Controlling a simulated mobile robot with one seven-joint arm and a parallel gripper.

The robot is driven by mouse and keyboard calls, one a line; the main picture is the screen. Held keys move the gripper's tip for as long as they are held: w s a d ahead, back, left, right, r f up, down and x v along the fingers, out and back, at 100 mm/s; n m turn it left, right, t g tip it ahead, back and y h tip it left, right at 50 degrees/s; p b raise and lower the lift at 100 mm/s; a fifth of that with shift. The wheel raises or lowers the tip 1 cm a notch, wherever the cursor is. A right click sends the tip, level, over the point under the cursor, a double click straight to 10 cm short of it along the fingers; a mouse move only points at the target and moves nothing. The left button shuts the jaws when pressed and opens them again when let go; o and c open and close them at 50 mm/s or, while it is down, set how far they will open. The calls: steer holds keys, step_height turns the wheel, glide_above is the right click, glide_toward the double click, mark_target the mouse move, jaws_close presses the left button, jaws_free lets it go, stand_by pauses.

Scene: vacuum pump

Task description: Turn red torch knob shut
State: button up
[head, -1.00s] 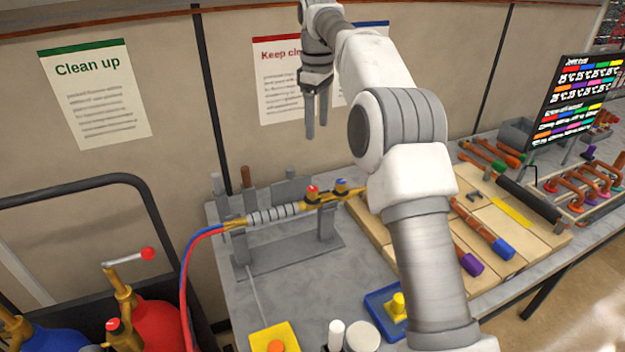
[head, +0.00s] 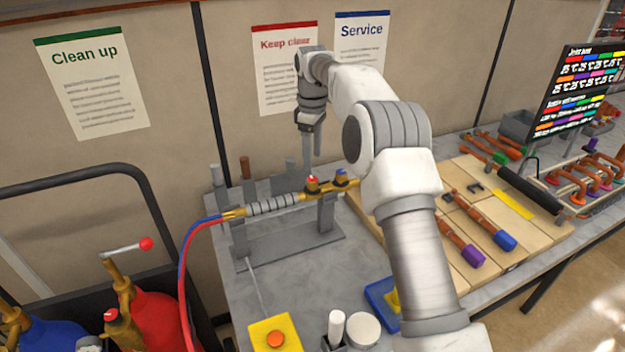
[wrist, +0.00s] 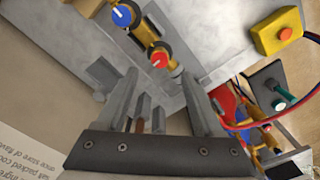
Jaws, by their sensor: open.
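The brass torch (head: 325,188) lies on a grey stand on the bench. Its red knob (head: 312,180) and blue knob (head: 341,174) sit side by side on top, and the red and blue hoses run off to the left. In the wrist view the red knob (wrist: 159,60) with a white mark lies just beyond the fingertips, between their lines. The blue knob (wrist: 122,15) is further up and left there. My gripper (head: 310,168) points down with its tips close above the red knob. The fingers are apart and nothing is between them; contact with the knob cannot be told.
Grey upright posts (head: 217,185) of the stand rise behind and left of the torch. A yellow box with an orange button (head: 275,338) is at the front. Gas cylinders (head: 160,318) stand lower left. Wooden boards with copper pipes (head: 480,220) lie to the right.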

mark_target(312, 179)
step_height(312, 179, down, 7)
steer(key=shift+f, duration=0.15)
jaws_close()
stand_by(0.5)
